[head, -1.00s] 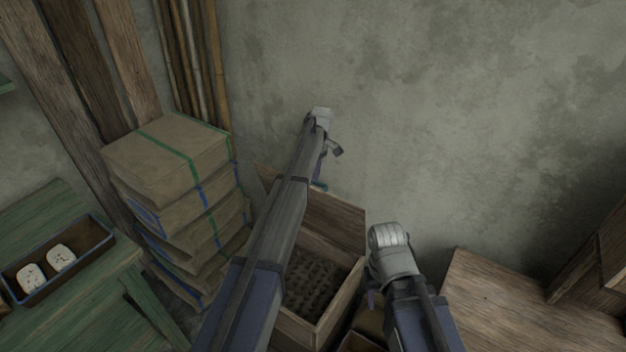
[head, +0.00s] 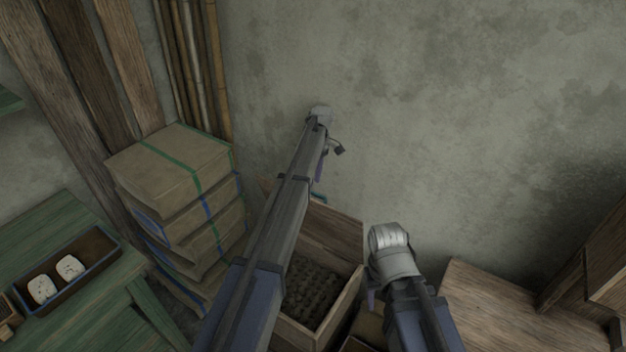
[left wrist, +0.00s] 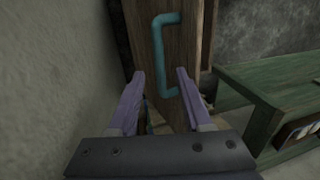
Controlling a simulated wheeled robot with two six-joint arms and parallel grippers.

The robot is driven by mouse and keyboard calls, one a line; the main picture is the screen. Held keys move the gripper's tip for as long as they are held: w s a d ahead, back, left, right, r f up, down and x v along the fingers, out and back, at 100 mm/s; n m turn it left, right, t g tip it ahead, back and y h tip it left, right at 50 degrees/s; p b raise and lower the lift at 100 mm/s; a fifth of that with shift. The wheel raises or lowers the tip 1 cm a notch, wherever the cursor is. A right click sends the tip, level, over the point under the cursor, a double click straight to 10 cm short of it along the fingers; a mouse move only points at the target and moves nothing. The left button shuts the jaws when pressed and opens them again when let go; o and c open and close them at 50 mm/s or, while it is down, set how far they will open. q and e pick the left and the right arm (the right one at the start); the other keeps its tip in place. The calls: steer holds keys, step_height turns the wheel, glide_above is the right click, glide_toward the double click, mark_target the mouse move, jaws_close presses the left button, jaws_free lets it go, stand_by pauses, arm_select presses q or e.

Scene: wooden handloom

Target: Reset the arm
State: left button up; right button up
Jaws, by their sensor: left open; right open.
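My left arm reaches up the middle of the head view, with its gripper (head: 328,168) small and partly hidden at the far end, by the wall. In the left wrist view my left gripper (left wrist: 160,76) has two purple fingers spread apart with nothing between them. A wooden panel with a teal handle (left wrist: 160,55) stands ahead of the fingertips; I see no grip on it. My right gripper (head: 371,298) is at the lower middle of the head view, mostly hidden by its own wrist, and holds nothing I can see.
An open wooden crate (head: 345,232) with a dark, bumpy inside lies below my left arm. Stacked strapped packages (head: 175,165) stand left of it. A green table (head: 50,225) holds a dark tray (head: 98,262) with two pale pieces. A wooden surface (head: 490,300) is at right.

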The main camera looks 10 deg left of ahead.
arm_select(q)
steer(key=shift+p+v, duration=0.65)
steer(key=shift+v, duration=0.55)
steer(key=s+d+m, duration=0.4)
steer(key=s+m, duration=0.2)
steer(key=s, duration=0.7)
steer(key=s+d+m+t, duration=0.1)
steer(key=s+d+m, duration=0.4)
steer(key=s, duration=0.9)
steer(key=s+d+m+t, duration=0.1)
steer(key=s+d+m, duration=0.3)
steer(key=s, duration=0.9)
steer(key=m, duration=0.2)
steer(key=shift+s+d+f+m, duration=0.15)
steer(key=shift+s+f+m, duration=0.15)
steer(key=shift+m, duration=0.1)
